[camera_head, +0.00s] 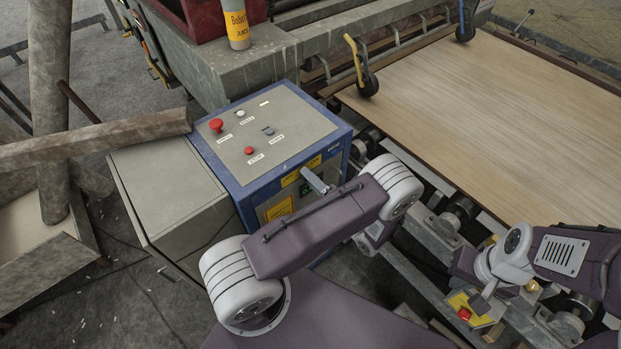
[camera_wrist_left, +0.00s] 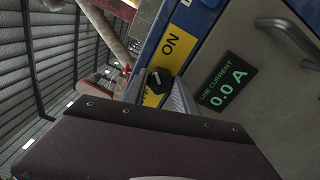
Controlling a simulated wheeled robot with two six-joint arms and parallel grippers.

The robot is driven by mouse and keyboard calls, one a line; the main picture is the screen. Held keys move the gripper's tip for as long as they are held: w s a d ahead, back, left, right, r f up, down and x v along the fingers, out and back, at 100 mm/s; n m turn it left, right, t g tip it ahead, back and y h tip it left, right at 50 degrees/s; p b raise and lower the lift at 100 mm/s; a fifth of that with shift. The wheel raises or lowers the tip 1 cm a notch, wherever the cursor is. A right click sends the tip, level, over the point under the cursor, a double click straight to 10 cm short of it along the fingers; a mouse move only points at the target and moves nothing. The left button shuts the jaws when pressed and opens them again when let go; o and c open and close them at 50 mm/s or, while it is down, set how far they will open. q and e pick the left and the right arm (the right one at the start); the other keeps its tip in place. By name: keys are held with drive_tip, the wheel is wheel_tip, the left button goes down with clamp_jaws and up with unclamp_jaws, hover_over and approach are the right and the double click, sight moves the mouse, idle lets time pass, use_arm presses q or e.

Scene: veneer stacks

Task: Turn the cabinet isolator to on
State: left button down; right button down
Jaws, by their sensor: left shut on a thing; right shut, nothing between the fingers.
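The isolator is a black knob (camera_wrist_left: 160,83) on a yellow plate with "ON" (camera_wrist_left: 170,46) printed at one end, on the blue-edged cabinet (camera_head: 240,185). My left gripper (camera_head: 315,182) is at the cabinet's front face. In the left wrist view its grey fingers (camera_wrist_left: 178,97) are at the knob and shut on it; their tips are partly hidden. A dark display (camera_wrist_left: 227,87) beside it reads "LINE CURRENT 0.0 A" in green. My right gripper (camera_head: 480,302) is shut and empty, low at the right, over the machine frame.
The cabinet's sloped top (camera_head: 265,125) carries a red mushroom button (camera_head: 216,125) and several smaller controls. A metal handle (camera_wrist_left: 285,35) projects from the cabinet front. A veneer sheet (camera_head: 480,100) lies to the right. A plain grey box (camera_head: 165,190) stands left.

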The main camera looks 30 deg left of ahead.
use_arm(q)
drive_tip(key=c, duration=1)
unclamp_jaws()
drive_tip(key=b+v, duration=0.3)
drive_tip(key=v, duration=0.6)
